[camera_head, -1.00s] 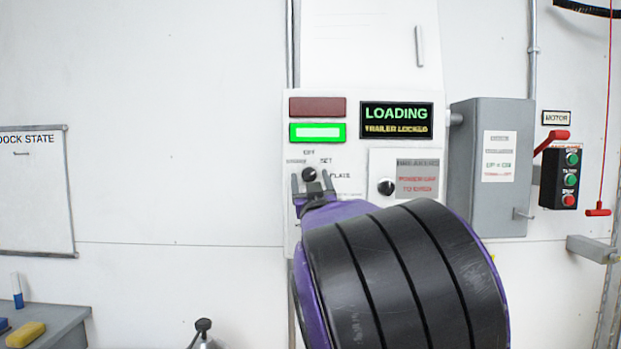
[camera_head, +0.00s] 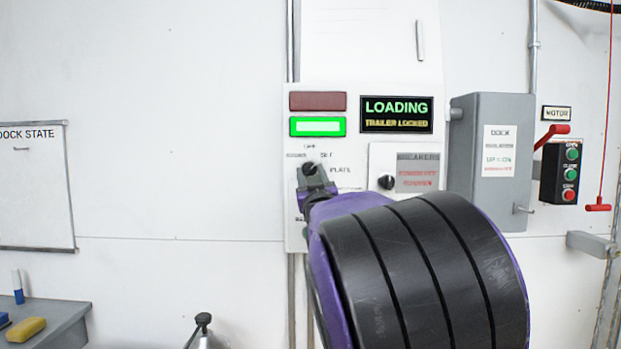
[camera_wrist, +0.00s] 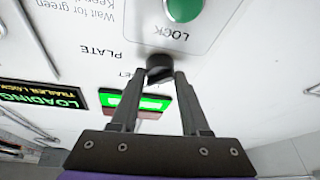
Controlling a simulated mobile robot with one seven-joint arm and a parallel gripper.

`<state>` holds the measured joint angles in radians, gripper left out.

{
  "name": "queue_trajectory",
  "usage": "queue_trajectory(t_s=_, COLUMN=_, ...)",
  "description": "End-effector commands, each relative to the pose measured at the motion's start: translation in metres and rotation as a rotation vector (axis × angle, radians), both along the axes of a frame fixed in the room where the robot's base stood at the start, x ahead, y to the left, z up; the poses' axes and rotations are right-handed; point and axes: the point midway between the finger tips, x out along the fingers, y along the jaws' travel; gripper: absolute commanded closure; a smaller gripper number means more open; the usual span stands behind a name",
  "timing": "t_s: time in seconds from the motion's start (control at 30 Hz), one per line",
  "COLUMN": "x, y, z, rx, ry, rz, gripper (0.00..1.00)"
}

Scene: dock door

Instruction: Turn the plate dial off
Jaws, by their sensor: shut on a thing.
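The plate dial (camera_head: 309,168) is a small round black knob on the white control panel (camera_head: 354,98), below the lit green indicator. In the wrist view the dial (camera_wrist: 159,66) sits between my fingertips, under the word PLATE. My gripper (camera_head: 312,183) is shut on the dial; it also shows in the wrist view (camera_wrist: 158,80). The fingers hide part of the dial, and I cannot read which mark it points to.
A screen (camera_head: 396,114) reads LOADING, TRAILER LOCKED. A second black knob (camera_head: 386,182) is right of the dial. A green LOCK button (camera_wrist: 184,8) is close to the fingertips. A grey box (camera_head: 492,150) with a red lever (camera_head: 553,134) stands further right.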

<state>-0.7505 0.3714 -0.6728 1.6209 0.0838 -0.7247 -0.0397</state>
Motion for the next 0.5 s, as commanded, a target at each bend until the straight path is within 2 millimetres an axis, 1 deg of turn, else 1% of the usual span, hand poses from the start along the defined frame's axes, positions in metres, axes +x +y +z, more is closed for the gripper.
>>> queue_trajectory(t_s=0.17, x=-0.0002, y=-0.0031, z=-0.0016, rx=-0.116, ry=-0.004, rz=-0.002, gripper=1.00)
queue_trajectory(t_s=0.5, x=-0.0002, y=-0.0057, z=0.0048, rx=-0.421, ry=-0.006, rz=-0.004, gripper=1.00)
